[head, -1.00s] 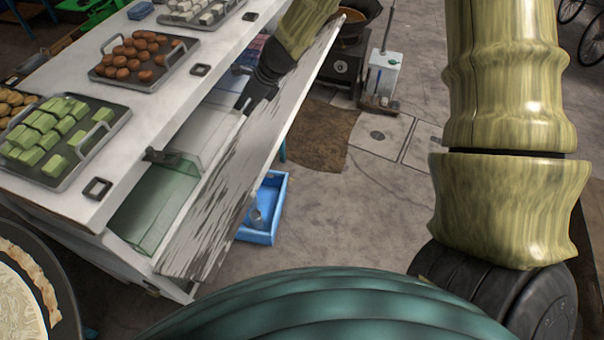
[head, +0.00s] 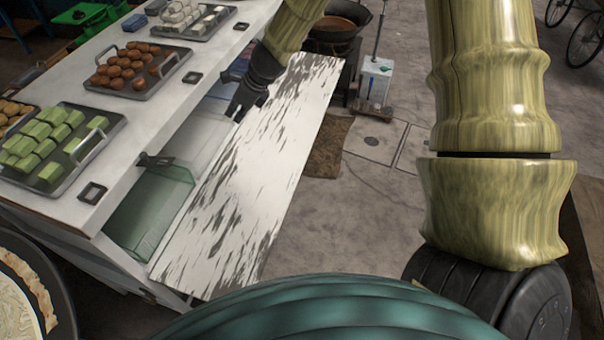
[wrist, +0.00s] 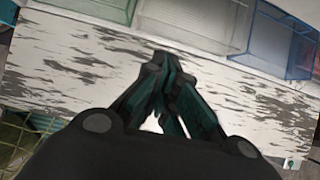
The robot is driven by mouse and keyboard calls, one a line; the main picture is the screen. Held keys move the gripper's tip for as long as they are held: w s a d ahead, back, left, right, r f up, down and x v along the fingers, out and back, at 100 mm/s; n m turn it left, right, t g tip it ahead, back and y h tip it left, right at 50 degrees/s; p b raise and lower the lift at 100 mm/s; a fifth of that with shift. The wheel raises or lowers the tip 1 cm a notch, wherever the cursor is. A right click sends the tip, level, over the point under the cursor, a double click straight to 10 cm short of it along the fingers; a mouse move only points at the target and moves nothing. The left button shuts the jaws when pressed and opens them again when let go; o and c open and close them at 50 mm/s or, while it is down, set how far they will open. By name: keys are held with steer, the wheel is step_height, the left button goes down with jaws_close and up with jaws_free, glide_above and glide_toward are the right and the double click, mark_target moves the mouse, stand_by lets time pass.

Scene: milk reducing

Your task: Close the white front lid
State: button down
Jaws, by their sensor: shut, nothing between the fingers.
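The white front lid (head: 262,165) is a long panel with dark worn streaks along the front of the white counter. In the head view it hangs open, tilted outward with its inner face up. The compartment behind it is exposed. My gripper (head: 237,117) is over the lid's inner face, near the compartment opening. In the wrist view my gripper (wrist: 162,62) is shut and empty, its fingertips together in front of the streaked lid (wrist: 75,75). I cannot tell whether the fingertips touch the lid.
A greenish clear bin (head: 150,205) sits inside the compartment. Trays of green cubes (head: 98,145) and brown balls (head: 170,65) stand on the counter top. A round pan (head: 62,290) is at the lower left.

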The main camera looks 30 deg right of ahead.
steer(key=shift+f+b, duration=1.45)
steer(key=shift+f, duration=1.1)
steer(key=s+d+r+b, duration=0.2)
steer(key=s+d+r, duration=0.2)
steer(key=s+d, duration=0.2)
steer(key=shift+s, duration=0.5)
